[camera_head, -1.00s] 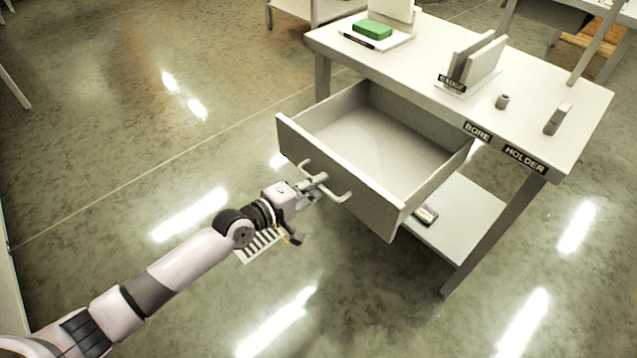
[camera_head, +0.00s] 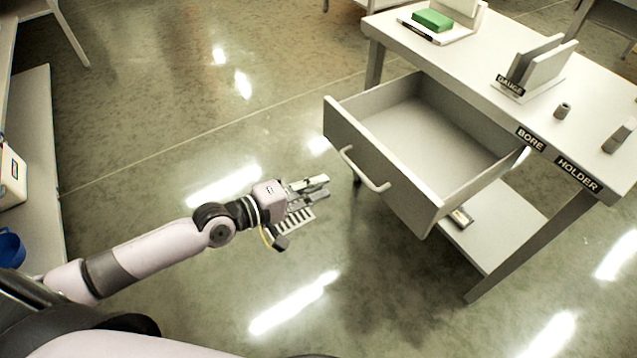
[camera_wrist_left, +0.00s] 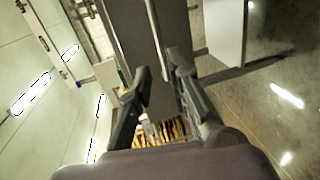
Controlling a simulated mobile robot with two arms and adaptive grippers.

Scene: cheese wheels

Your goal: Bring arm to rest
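My left arm reaches in from the left in the head view. Its gripper (camera_head: 312,188) is empty and stands over the floor, to the left of the open drawer and apart from its handle (camera_head: 366,170). In the left wrist view the two fingers of the left gripper (camera_wrist_left: 160,75) are spread apart with nothing held between them. The drawer (camera_head: 385,168) is pulled out from the white table (camera_head: 520,105), and its inside looks empty. My right gripper is not in view.
The tabletop carries a green block (camera_head: 432,20), upright plates on a stand (camera_head: 545,70) and small grey parts (camera_head: 563,110). A small object (camera_head: 460,217) lies on the lower shelf. A bench with a blue bowl (camera_head: 10,248) stands at the left. Floor between is clear.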

